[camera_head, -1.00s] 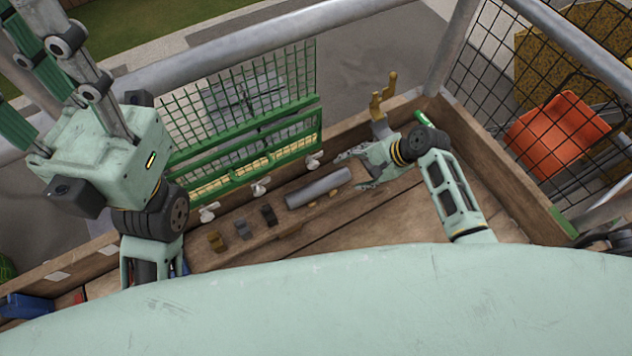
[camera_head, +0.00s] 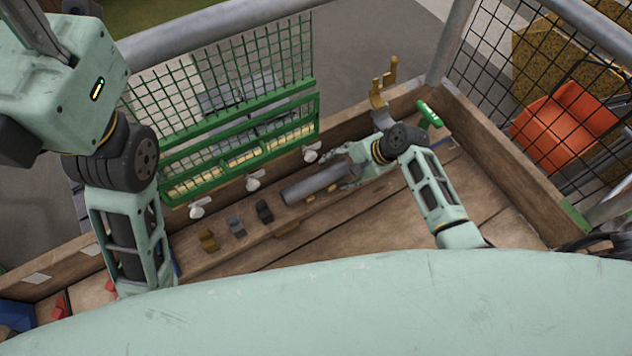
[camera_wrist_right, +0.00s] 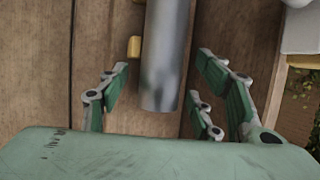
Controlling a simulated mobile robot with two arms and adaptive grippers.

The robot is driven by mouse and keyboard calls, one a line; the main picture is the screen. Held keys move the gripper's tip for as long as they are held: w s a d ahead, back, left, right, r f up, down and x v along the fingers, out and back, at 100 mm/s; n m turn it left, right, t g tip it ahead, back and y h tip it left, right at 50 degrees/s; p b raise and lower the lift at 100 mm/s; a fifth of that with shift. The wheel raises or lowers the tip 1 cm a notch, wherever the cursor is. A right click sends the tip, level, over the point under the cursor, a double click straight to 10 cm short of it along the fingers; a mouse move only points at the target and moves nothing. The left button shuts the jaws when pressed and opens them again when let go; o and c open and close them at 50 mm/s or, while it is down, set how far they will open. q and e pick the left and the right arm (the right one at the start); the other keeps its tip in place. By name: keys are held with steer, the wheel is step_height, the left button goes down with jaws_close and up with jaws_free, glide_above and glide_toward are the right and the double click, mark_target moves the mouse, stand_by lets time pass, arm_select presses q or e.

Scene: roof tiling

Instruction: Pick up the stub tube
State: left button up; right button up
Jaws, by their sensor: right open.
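The stub tube (camera_head: 312,185) is a short grey metal cylinder lying on small yellow supports along the back of the wooden tray. It also shows in the right wrist view (camera_wrist_right: 166,55), its near end pointing at my palm. My right gripper (camera_head: 349,165) is at the right end of the tube. In the right wrist view my right gripper (camera_wrist_right: 160,75) is open, with its green-padded fingers on both sides of the tube's near end. Gaps show between the pads and the tube. My left arm is at the left, but its gripper is not visible.
A bronze, a grey and a black clip (camera_head: 264,211) stand in a row left of the tube. White fittings (camera_head: 252,182) and a green mesh rack (camera_head: 240,150) are behind it. A gold hook (camera_head: 383,82) and a green-handled tool (camera_head: 430,115) are near the right gripper. Bare boards (camera_head: 350,225) lie in front.

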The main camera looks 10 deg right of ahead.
steer(key=shift+c, duration=0.2)
jaws_close()
stand_by(0.3)
steer(key=shift+r, duration=0.1)
